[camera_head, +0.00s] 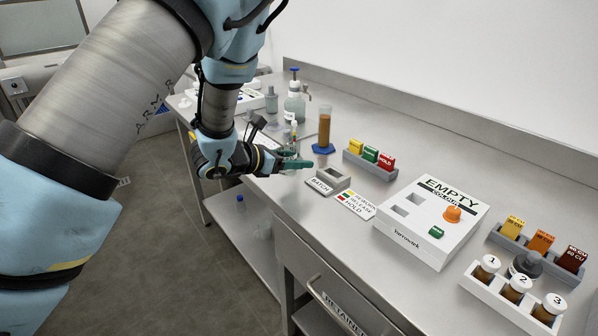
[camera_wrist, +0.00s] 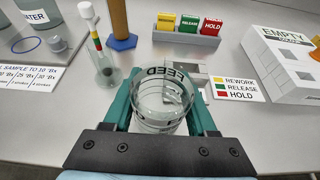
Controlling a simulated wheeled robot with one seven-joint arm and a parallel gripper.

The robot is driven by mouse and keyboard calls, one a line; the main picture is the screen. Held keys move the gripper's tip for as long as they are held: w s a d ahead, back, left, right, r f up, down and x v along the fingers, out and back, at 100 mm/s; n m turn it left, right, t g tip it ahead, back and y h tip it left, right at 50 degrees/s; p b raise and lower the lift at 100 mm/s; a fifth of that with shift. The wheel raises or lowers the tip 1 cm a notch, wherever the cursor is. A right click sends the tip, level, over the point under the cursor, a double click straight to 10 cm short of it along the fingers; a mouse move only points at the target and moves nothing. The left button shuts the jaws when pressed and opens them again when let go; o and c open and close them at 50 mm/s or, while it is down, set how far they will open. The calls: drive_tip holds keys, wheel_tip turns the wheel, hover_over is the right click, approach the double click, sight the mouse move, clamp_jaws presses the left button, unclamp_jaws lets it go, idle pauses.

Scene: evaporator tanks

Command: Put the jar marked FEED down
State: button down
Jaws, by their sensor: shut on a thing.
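The clear glass jar marked FEED (camera_wrist: 163,98) is between the two green fingers of my gripper (camera_wrist: 162,112) in the wrist view. Its black lettering runs along the far rim, and line marks show on its wall. My gripper (camera_head: 292,163) is shut on the jar, near the front edge of the steel bench (camera_head: 405,158). In the head view the jar is mostly hidden by the gripper. I cannot tell whether its base touches the bench. The grey holder labelled BATCH (camera_head: 333,177) is just right of the gripper in the head view.
A colour key card (camera_head: 356,204) and a white EMPTY box (camera_head: 418,239) lie to the right. A rack with yellow, green and red blocks (camera_head: 370,160) stands behind. A brown cylinder on a blue foot (camera_head: 324,130) and a thin glass hydrometer vessel (camera_wrist: 106,70) stand nearby.

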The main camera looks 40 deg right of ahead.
sight(296, 183)
drive_tip(key=shift+f+p, duration=0.55)
drive_tip(key=shift+f, duration=1.65)
drive_tip(key=shift+f, duration=0.1)
drive_tip(key=shift+c, duration=1)
unclamp_jaws()
